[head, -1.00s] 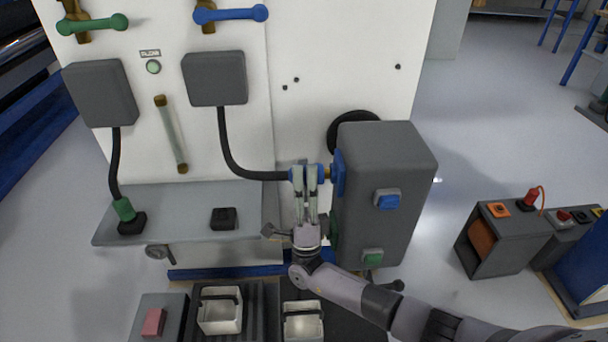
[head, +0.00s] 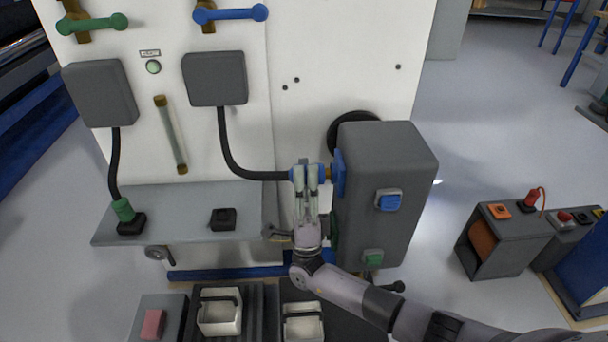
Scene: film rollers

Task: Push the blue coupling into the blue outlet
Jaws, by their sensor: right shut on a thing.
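The blue coupling (head: 296,174) is on the end of a black hose (head: 235,163) that hangs from a grey box on the white panel. My right gripper (head: 311,172) is shut on the coupling from below, its fingers hiding much of it. The blue outlet (head: 339,173) is a blue plate with a brass stub (head: 327,172) on the left side of the grey cabinet (head: 390,185). The coupling is level with the stub and right beside it; whether they touch is hidden by the fingers. My left gripper is not in view.
A green coupling (head: 123,210) on a second hose stands on a black holder on the grey shelf (head: 180,222); an empty black holder (head: 223,219) is beside it. White bins (head: 220,315) stand below. Blue (head: 389,201) and green (head: 373,258) buttons are on the cabinet.

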